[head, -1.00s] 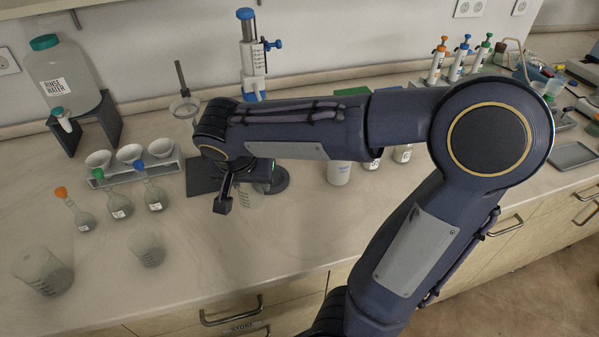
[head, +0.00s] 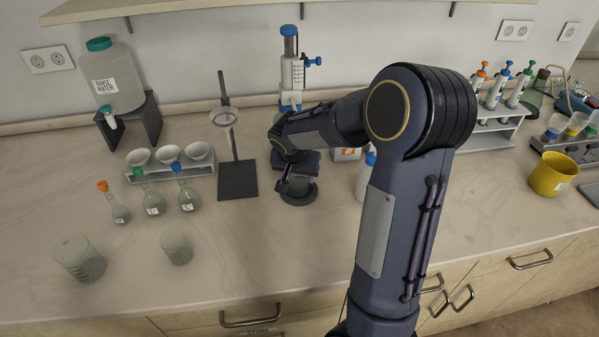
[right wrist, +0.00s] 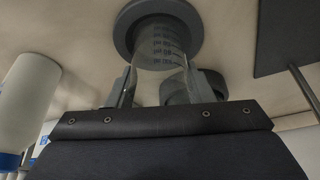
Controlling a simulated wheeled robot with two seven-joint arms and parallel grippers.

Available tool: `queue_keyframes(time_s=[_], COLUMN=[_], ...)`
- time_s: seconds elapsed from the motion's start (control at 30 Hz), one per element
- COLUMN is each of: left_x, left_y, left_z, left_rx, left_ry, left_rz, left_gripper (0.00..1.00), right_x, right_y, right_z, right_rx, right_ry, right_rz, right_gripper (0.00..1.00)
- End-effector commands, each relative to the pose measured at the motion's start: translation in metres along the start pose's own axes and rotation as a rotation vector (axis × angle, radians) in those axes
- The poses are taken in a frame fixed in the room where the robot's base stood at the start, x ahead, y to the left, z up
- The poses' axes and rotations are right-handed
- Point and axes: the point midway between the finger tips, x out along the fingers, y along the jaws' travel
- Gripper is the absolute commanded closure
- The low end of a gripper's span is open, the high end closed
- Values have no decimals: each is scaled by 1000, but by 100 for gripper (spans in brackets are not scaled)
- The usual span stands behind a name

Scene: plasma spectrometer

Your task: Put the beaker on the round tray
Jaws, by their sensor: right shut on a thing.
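The clear beaker with printed marks (right wrist: 163,45) is between the fingers of my right gripper (right wrist: 158,82), which is shut on it. In the head view my right gripper (head: 287,187) is at the dark round tray (head: 311,196), and the beaker is mostly hidden there by the gripper. In the right wrist view the round tray (right wrist: 124,36) surrounds the beaker's far end, so the beaker is over or on it. I cannot tell whether its base touches the tray. My left gripper is not in view.
A ring stand (head: 238,182) is close left of the tray, with a blue-topped dispenser (head: 291,75) behind. A white bottle (head: 364,180) is to the right. Two other beakers (head: 80,258) (head: 177,248) and several flasks (head: 153,203) stand left. The front middle counter is clear.

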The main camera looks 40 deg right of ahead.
Motion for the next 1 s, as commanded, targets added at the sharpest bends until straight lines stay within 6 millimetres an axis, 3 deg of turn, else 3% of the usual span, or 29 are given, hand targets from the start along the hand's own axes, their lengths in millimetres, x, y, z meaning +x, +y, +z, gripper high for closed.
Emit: queue_keyframes(time_s=[0.47,0.5,0.63,1.0], left_x=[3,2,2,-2], left_y=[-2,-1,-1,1], left_z=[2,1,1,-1], left_rx=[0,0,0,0], left_ry=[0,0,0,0], left_rz=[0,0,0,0], left_gripper=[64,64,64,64], right_x=[11,10,9,5], right_y=[0,0,0,0], right_z=[-1,-2,-2,-3], right_rx=[0,0,0,0], right_ry=[1,1,1,0], right_rz=[-2,-2,-1,-1], right_gripper=[76,50,33,31])
